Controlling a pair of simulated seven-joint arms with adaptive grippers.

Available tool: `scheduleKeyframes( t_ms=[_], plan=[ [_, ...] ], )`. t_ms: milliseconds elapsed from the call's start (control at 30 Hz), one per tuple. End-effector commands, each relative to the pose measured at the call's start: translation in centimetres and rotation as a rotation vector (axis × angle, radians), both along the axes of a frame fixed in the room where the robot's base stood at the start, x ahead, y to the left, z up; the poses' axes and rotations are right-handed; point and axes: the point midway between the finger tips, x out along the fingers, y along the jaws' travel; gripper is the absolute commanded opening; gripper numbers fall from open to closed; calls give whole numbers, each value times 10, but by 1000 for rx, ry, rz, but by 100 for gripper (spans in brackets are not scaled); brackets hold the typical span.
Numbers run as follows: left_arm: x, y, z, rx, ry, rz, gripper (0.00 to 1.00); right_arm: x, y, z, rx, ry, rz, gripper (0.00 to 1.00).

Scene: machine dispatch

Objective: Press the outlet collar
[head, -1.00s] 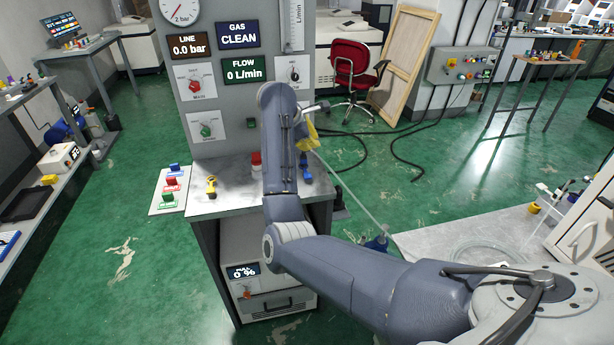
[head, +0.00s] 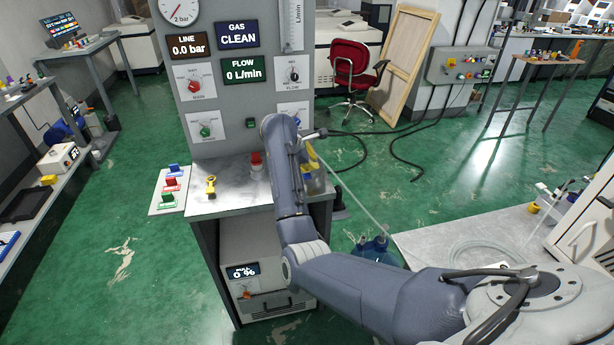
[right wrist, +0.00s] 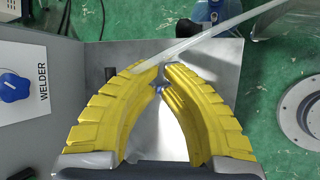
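My right gripper (head: 310,158), with yellow fingers, is over the right part of the grey bench top beside the panel. In the right wrist view its fingertips (right wrist: 162,68) are close together with a narrow gap. A small blue part (right wrist: 158,88) shows between the fingers; I cannot tell whether it is the outlet collar or whether they touch it. A pale translucent hose (right wrist: 225,40) passes by the fingertips, its near end hidden behind the left finger. It also runs down right in the head view (head: 342,180). My left gripper is out of view.
The grey panel (head: 240,95) with gauge, displays and knobs stands behind the bench top (head: 228,203). A red-topped part (head: 257,160) and a yellow tool (head: 211,186) sit left of my arm. A blue WELDER knob (right wrist: 14,87) is left of the gripper.

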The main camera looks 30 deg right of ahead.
Motion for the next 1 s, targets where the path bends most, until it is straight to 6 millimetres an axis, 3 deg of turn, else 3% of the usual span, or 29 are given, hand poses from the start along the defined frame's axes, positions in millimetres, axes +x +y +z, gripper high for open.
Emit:
scheduleKeyframes(
  t_ms=[400, 433, 500, 1000],
  plan=[
    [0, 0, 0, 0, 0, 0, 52, 0, 0, -3, 1, -1, 0, 0],
    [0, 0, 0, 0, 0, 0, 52, 0, 0, -3, 1, -1, 0, 5],
    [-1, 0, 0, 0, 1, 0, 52, 0, 0, -3, 1, -1, 0, 0],
    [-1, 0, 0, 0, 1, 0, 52, 0, 0, -3, 1, -1, 0, 0]
  ],
)
